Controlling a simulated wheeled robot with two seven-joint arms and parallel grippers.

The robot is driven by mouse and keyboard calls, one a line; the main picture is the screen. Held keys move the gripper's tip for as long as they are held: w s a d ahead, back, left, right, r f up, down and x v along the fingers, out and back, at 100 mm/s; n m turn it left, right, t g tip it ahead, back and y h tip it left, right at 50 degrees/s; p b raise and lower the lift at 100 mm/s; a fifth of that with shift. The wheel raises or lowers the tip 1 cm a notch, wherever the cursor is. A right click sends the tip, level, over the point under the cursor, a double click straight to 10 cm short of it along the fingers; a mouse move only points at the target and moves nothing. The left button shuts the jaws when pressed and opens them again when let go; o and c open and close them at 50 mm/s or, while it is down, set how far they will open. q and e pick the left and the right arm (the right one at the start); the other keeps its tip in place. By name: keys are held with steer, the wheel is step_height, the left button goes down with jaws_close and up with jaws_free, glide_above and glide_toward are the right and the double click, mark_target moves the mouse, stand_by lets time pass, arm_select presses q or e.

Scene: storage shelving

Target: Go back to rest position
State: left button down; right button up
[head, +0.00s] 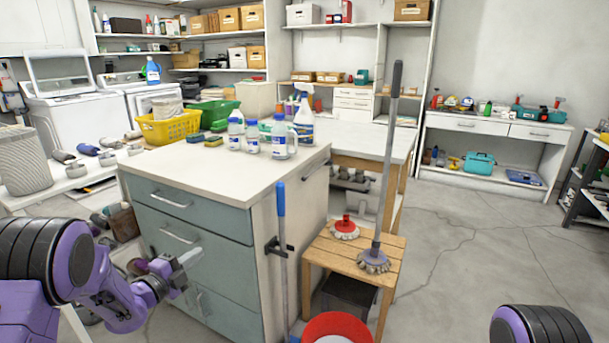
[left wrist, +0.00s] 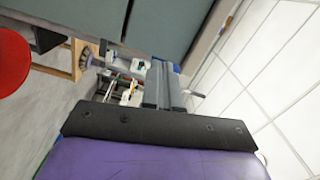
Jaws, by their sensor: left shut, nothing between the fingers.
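My left gripper (head: 187,262) is shut and empty in the head view, in front of the drawers of the cabinet (head: 190,222). I cannot tell how wide the gap to the drawer fronts is. In the left wrist view its fingers (left wrist: 162,85) lie close together with nothing between them. A purple and black part of my right arm (head: 540,325) shows at the bottom right of the head view. My right gripper is out of view.
Bottles (head: 280,135) stand on the cabinet top. A mop (head: 385,170) stands on a wooden stool (head: 350,255), right of the cabinet. A red bucket (head: 338,325) is in front. A blue-handled pole (head: 282,240) leans at the cabinet's side. Floor at right is open.

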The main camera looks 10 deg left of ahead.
arm_select(q)
steer(key=s+d+f+n+g+y, duration=0.2)
steer(key=s+f+n+g+y, duration=0.7)
steer(key=s+f+n, duration=1.7)
steer(key=s+d+f+g, duration=0.1)
steer(key=s+d+g, duration=0.15)
steer(key=s, duration=0.65)
steer(key=s+d+f+g, duration=0.1)
steer(key=s+f+g, duration=0.15)
steer(key=s, duration=0.65)
step_height(320, 180, up, 13)
steer(key=w+p, duration=0.1)
steer(key=p, duration=1.1)
steer(key=shift+a+f+n, duration=0.15)
steer(key=shift+n, duration=0.15)
steer(key=shift+w, duration=0.15)
